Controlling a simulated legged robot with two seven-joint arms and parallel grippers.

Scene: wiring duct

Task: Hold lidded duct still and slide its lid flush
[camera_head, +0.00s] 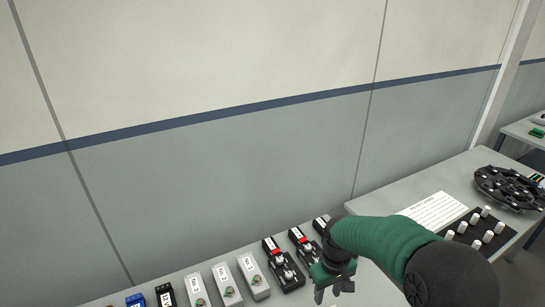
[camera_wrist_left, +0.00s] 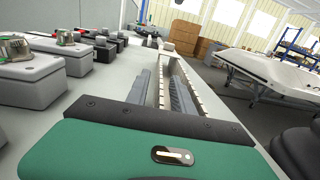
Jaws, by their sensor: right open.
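A long pale duct (camera_wrist_left: 202,91) with a slotted edge runs away from the camera in the left wrist view. A pale block-like piece (camera_wrist_left: 168,47) is at its far end; I cannot tell whether it is the lid. My left gripper (camera_wrist_left: 162,88) reaches over the duct, its two grey ridged fingers apart, with a pale strip between them. I cannot tell whether they touch the duct. The duct and my left gripper are out of the head view.
Grey boxes with buttons (camera_head: 227,284) and black switches with red parts (camera_head: 283,262) stand in a row along the table's back. A wall is behind them. A side table at right holds a white sheet (camera_head: 433,211), white knobs (camera_head: 475,228) and a black round holder (camera_head: 508,187).

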